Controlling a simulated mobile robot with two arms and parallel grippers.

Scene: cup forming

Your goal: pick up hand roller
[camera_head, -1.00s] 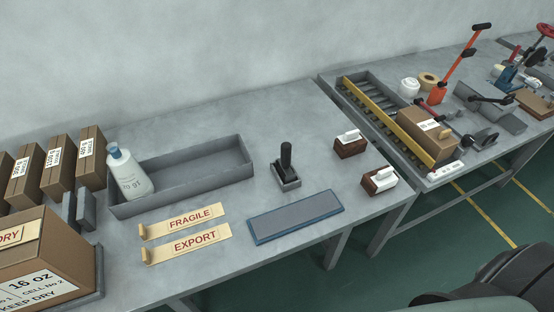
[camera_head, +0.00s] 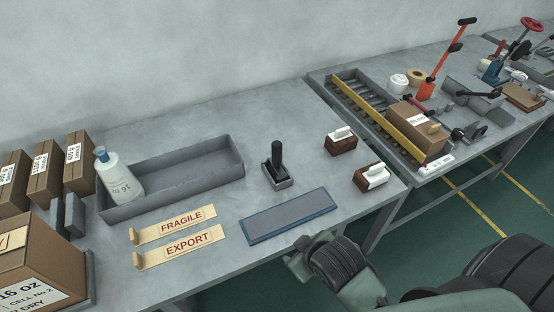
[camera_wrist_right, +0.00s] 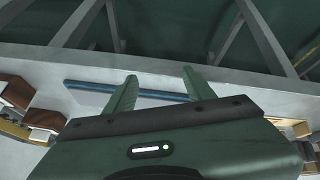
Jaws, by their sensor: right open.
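A black upright handle (camera_head: 277,156) stands in a small grey holder (camera_head: 279,183) on the table in the head view. It looks like the hand roller, but its lower end is hidden in the holder. My right arm comes in at the lower right of the head view, in front of the table edge. In the right wrist view my right gripper (camera_wrist_right: 160,86) is open, its two green fingers apart with nothing between them. The blue-edged pad (camera_wrist_right: 150,91) lies beyond the fingers there. The handle is not visible in that view. My left gripper is not in view.
The blue-edged pad (camera_head: 289,216) lies in front of the holder. Two wooden blocks with white tops (camera_head: 340,141) (camera_head: 371,177) stand to the right. A grey tray (camera_head: 190,187) with a white bottle (camera_head: 118,174) is at left, behind FRAGILE (camera_head: 175,225) and EXPORT (camera_head: 182,249) strips.

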